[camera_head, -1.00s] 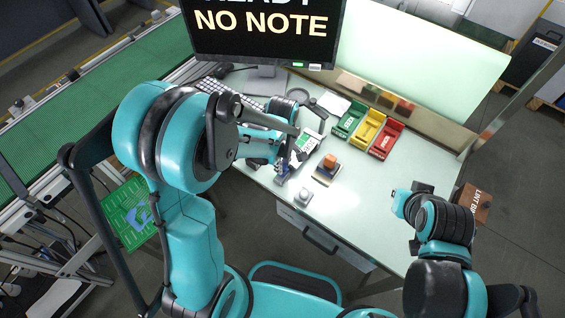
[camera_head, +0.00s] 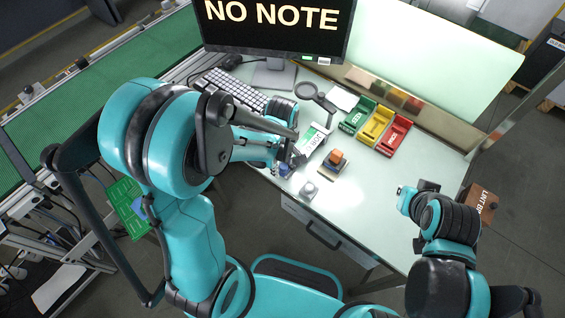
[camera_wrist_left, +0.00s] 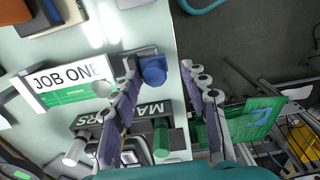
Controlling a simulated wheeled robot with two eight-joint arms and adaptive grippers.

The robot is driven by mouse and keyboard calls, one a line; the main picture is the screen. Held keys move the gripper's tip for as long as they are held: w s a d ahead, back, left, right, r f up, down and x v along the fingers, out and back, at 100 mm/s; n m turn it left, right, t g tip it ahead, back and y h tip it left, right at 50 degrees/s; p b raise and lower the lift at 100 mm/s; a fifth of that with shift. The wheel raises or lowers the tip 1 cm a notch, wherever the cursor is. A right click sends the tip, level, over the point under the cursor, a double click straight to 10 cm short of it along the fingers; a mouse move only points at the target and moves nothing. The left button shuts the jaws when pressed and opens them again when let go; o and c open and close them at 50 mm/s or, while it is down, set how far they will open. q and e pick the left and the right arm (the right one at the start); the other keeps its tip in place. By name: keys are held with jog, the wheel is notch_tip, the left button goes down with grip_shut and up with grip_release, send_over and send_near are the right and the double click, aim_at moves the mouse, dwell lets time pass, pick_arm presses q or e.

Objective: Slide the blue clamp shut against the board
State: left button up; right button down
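In the head view the left gripper (camera_head: 286,153) is over the bench edge. A green board (camera_wrist_left: 258,116) with a blue shape lies lower, beyond the edge. My right gripper (camera_head: 402,192) is over the right bench; its fingers are unclear.
A white-and-green JOB ONE card (camera_wrist_left: 68,82) lies beside the left fingers. A green cylinder (camera_wrist_left: 161,136) is between them, nearer the palm. Green (camera_head: 357,117), yellow (camera_head: 376,126) and red (camera_head: 394,136) bins stand behind. The right bench is mostly clear.

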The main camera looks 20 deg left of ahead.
aim_at(282, 167)
pick_arm(q)
notch_tip(282, 167, up, 12)
dwell(0.6)
dwell(0.4)
jog(key=s+a+r+m+t+b, duration=0.1)
jog(key=s+m+t, duration=0.5)
jog(key=m, duration=0.8)
jog(key=shift+s+a+r+t+b, duration=0.15)
jog(key=shift+s+a+t+b, duration=0.15)
jog(key=shift+a+t+b, duration=0.55)
